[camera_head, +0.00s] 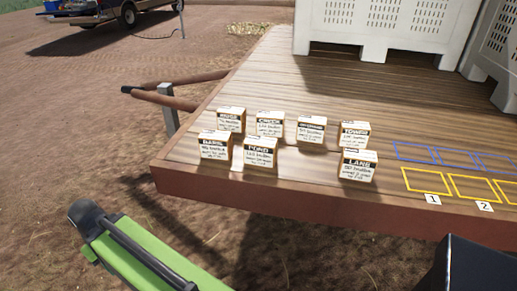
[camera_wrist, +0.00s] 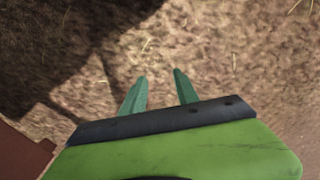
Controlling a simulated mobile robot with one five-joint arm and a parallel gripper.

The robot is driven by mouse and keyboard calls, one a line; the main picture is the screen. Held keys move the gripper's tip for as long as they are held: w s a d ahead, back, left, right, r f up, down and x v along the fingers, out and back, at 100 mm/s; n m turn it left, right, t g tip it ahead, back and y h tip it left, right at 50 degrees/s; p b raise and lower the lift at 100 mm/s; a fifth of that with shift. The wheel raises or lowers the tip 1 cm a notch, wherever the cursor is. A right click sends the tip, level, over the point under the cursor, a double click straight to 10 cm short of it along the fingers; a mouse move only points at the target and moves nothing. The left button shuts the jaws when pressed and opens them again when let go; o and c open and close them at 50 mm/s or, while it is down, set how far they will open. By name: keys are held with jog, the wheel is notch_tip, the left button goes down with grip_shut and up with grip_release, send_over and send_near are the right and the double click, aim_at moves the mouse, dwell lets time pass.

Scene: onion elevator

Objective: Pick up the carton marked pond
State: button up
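Several small white-and-brown cartons with dark label bands stand upright in two rows on a wooden platform (camera_head: 300,184) in the head view. The front-row middle carton (camera_head: 260,153) has a blurred band that seems to read pond. A carton that seems to read barn (camera_head: 215,147) stands left of it, and one marked lane (camera_head: 358,166) stands farther right. My gripper (camera_wrist: 160,76) shows in the wrist view with two green fingers apart and nothing between them, over bare ground. No carton shows in that view.
Back-row cartons (camera_head: 270,123) stand close behind the front row. Yellow (camera_head: 425,181) and blue (camera_head: 413,151) outlined spaces lie to the right. Large white bins (camera_head: 383,25) stand at the back. A post with rails (camera_head: 168,105) is at the platform's left.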

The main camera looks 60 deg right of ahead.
jog(key=shift+s+a+r, duration=0.1)
jog(key=shift+s+a, duration=0.1)
jog(key=shift+a, duration=0.2)
jog(key=shift+o, duration=0.7)
jog(key=o, duration=0.8)
jog(key=shift+t, duration=0.3)
jog(key=r+p, duration=0.8)
jog(key=w+r+p, duration=0.1)
jog(key=r+p, duration=0.7)
jog(key=w+r+p, duration=0.1)
jog(key=r+p, duration=0.7)
jog(key=shift+d+r, duration=0.15)
jog(key=shift+d, duration=0.25)
jog(key=d+r+p, duration=0.9)
jog(key=d, duration=0.1)
jog(key=r+n+t+y, duration=0.1)
jog(key=r+n+t, duration=0.1)
jog(key=n+t, duration=0.15)
send_over(258, 149)
jog(key=s+d, duration=0.5)
jog(key=b+x, duration=0.5)
jog(key=x, duration=0.1)
jog(key=b+x, duration=0.5)
jog(key=x, duration=0.1)
jog(key=a+b+x, duration=0.1)
jog(key=b+x, duration=0.5)
jog(key=shift+r, duration=0.2)
